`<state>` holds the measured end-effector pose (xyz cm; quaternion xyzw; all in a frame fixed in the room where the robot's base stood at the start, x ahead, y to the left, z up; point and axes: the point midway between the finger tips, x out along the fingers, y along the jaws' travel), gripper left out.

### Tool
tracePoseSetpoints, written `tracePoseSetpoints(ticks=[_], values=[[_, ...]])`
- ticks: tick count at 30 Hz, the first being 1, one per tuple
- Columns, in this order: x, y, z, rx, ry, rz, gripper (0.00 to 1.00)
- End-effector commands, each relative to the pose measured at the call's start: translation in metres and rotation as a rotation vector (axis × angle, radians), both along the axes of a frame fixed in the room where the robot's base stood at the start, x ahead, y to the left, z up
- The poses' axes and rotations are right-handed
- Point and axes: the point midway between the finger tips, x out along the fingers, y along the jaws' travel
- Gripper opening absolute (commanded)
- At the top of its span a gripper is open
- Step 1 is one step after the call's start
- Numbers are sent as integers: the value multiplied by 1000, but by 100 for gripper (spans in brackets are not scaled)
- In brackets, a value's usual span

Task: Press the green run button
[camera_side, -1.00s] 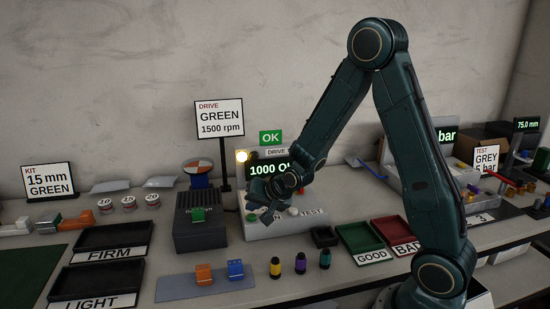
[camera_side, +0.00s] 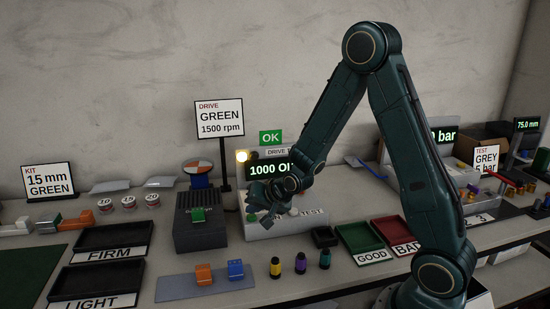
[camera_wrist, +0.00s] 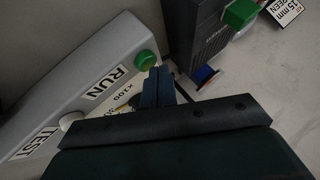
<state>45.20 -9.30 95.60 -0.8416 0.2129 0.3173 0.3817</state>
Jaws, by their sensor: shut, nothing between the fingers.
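The green run button (camera_wrist: 146,60) is a round cap on the sloping face of the grey drive console (camera_wrist: 75,62), beside the label RUN. In the side view the green button (camera_side: 251,217) shows just left of my gripper (camera_side: 265,212), low on the console. In the wrist view my gripper (camera_wrist: 158,72) has its two blue-grey fingers together, with nothing between them. The fingertips appear close beside the button, not over its middle. I cannot tell whether they touch it.
A white button (camera_wrist: 70,120) sits by the label TEST on the same console. A dark block-shaped unit (camera_side: 196,232) with a green piece (camera_side: 198,215) stands left of the console. The console display (camera_side: 268,169) is partly covered by my arm.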

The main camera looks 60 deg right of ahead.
Motion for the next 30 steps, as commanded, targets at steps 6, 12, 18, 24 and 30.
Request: tracePoseSetpoints(ticks=[6,12,18,24,30], values=[[0,0,-2,0,1,0,0],[0,0,-4,1,1,1,0],[0,0,-5,1,1,1,0],[0,0,-7,1,1,1,0],[0,0,-9,0,1,0,0]])
